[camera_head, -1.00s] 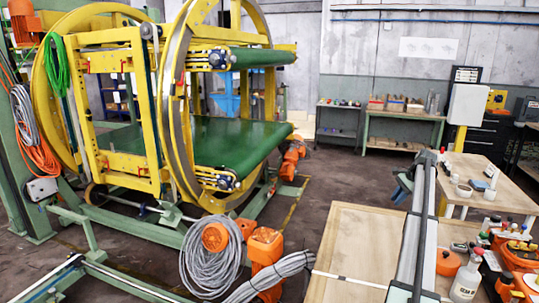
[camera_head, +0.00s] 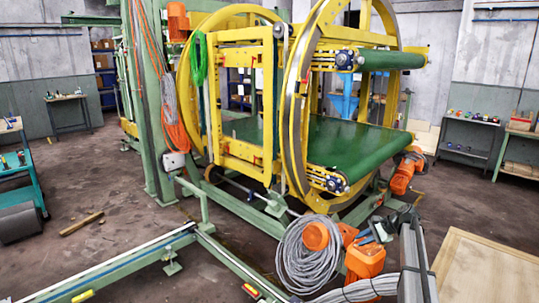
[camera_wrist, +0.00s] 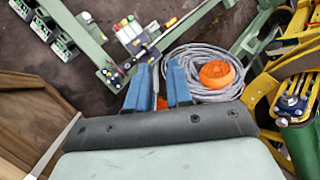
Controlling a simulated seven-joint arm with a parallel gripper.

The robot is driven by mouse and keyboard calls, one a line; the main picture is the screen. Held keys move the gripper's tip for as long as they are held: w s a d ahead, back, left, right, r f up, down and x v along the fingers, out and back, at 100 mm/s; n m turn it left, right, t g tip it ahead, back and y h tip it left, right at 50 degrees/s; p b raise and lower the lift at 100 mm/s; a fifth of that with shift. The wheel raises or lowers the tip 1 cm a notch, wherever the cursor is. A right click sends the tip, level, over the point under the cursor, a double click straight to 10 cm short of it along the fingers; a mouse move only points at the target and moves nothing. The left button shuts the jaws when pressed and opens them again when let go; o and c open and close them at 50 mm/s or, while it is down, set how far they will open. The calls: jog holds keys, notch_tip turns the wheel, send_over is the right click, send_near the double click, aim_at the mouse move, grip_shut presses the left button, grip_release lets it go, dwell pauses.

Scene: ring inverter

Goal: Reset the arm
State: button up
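My arm (camera_head: 413,262) shows at the lower right of the head view, a grey link reaching up from the bottom edge. My gripper (camera_head: 374,230) is at its far end, small and partly hard to make out, with blue fingers in front of the ring inverter's orange motor. In the wrist view my gripper (camera_wrist: 160,72) has two blue fingers standing apart with a gap between them. Nothing is held in the gap. Grey cable and orange parts show behind the fingers.
The yellow ring inverter (camera_head: 296,110) with a green belt (camera_head: 340,148) fills the middle. A coiled grey cable (camera_head: 310,262) hangs by the orange motor (camera_head: 365,260). A wooden tabletop (camera_head: 485,272) is at the right. Green floor rails (camera_head: 130,262) run along the front left.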

jog(key=s+a+f+n+g+h, duration=0.1)
jog(key=s+a+f+n+g, duration=0.1)
jog(key=s+a+f, duration=0.6)
jog(key=s+a+f+n+g+h, duration=0.15)
jog(key=s+a+f, duration=0.25)
jog(key=s+f, duration=0.7)
jog(key=s+a+f+n+g, duration=0.2)
jog(key=s+a+f, duration=0.45)
jog(key=f, duration=0.65)
jog(key=s+f+n+g+h, duration=0.1)
jog(key=s+f+n, duration=0.1)
jog(key=s, duration=1)
jog(key=s+a+f+n+g+h, duration=0.1)
jog(key=s+f+n+g+h, duration=0.1)
jog(key=s, duration=1.1)
jog(key=s+a+f+n+g+h, duration=0.1)
jog(key=s+f+n, duration=0.3)
jog(key=s, duration=0.8)
notch_tip(320, 180, down, 2)
jog(key=shift+s+a+f+g+h, duration=0.1)
jog(key=shift+s+a+g+h, duration=0.1)
jog(key=shift+g+h, duration=0.45)
